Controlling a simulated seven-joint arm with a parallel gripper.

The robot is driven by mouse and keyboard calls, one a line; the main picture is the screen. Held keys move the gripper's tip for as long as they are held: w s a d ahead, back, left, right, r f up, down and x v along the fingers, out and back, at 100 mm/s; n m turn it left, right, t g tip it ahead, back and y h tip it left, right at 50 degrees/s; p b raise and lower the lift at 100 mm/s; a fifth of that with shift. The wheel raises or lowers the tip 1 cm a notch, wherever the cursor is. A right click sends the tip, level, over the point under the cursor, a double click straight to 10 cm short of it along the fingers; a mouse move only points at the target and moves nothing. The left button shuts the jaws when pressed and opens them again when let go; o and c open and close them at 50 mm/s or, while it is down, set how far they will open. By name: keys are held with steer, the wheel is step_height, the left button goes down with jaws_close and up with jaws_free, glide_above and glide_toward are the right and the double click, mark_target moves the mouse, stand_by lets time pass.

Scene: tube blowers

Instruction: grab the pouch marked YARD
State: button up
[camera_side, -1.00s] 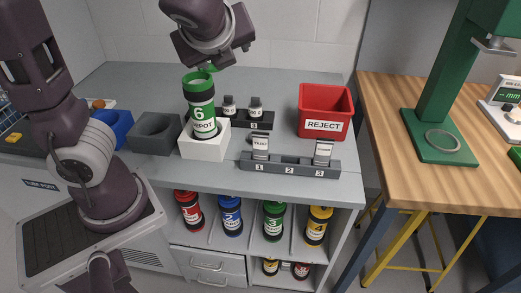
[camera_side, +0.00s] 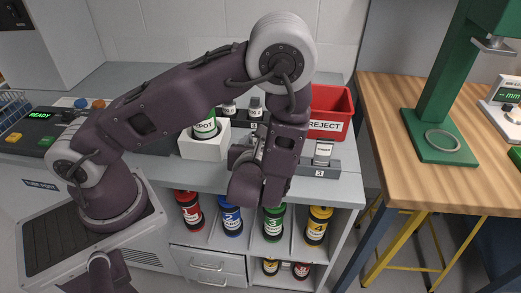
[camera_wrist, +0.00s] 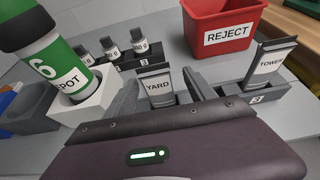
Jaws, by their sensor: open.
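The pouch marked YARD (camera_wrist: 157,87) stands upright in the numbered grey rack, seen in the wrist view. It has a white label and a dark grey top. My gripper (camera_wrist: 160,77) is open, with one finger to each side of the pouch in that view. I cannot tell whether either finger touches it. In the side view my arm hides the YARD pouch and the fingers. The grey rack (camera_side: 321,174) shows there only at its right end, by slot 3. A second pouch, marked TOWER (camera_wrist: 270,63), stands in slot 3.
A green tube marked 6 (camera_wrist: 66,65) stands in a white holder (camera_wrist: 92,112) to the left. Several small weights (camera_wrist: 110,48) stand on a black rack behind the pouch. A red REJECT bin (camera_wrist: 226,35) is behind, to the right.

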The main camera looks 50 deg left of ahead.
steer(key=x, duration=0.4)
steer(key=shift+a+f, duration=0.3)
steer(key=shift+c, duration=0.4)
